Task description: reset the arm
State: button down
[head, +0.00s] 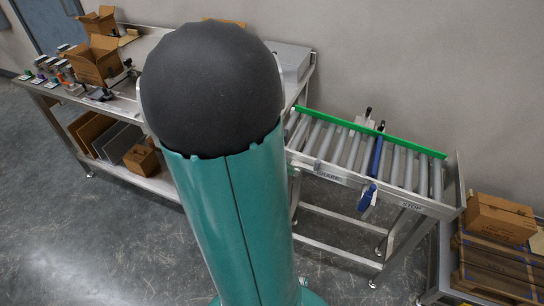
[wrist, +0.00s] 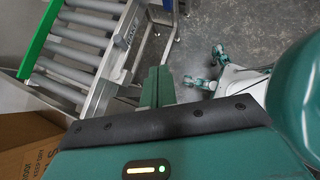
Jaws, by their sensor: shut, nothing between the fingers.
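My gripper (wrist: 157,88) shows in the wrist view, with its two green fingers together and nothing between them. It points over the dark floor beside the roller conveyor's metal frame. In the head view my own teal arm with its dark rounded joint fills the middle, and the gripper cannot be made out there. My arm hides part of the steel workbench (head: 150,183) behind it.
A roller conveyor (head: 400,170) with a green side rail stands at the right; it also fills the wrist view's upper left (wrist: 88,45). A cardboard box (head: 500,217) sits far right. Open boxes (head: 95,60) stand on the bench. The floor (head: 100,255) front left is clear.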

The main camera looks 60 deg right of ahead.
jog(key=w+a+r+m+t, duration=0.2)
jog(key=w+a+r+t, duration=0.2)
jog(key=w+a, duration=0.5)
jog(key=w+a+r+m+t+y, duration=0.1)
jog(key=w+a+r+t, duration=0.1)
jog(key=a, duration=0.7)
jog(key=w+a+r+m+t+y, duration=0.1)
jog(key=w+a+r+t+y, duration=0.1)
jog(key=a+r, duration=0.3)
jog(key=w+a+r+m+t+y, duration=0.1)
jog(key=a+r+t, duration=0.3)
jog(key=a, duration=0.9)
jog(key=shift+w+a+m+t+y, duration=0.3)
jog(key=shift+w+m, duration=0.25)
jog(key=shift+m, duration=0.05)
jog(key=shift+d, duration=0.25)
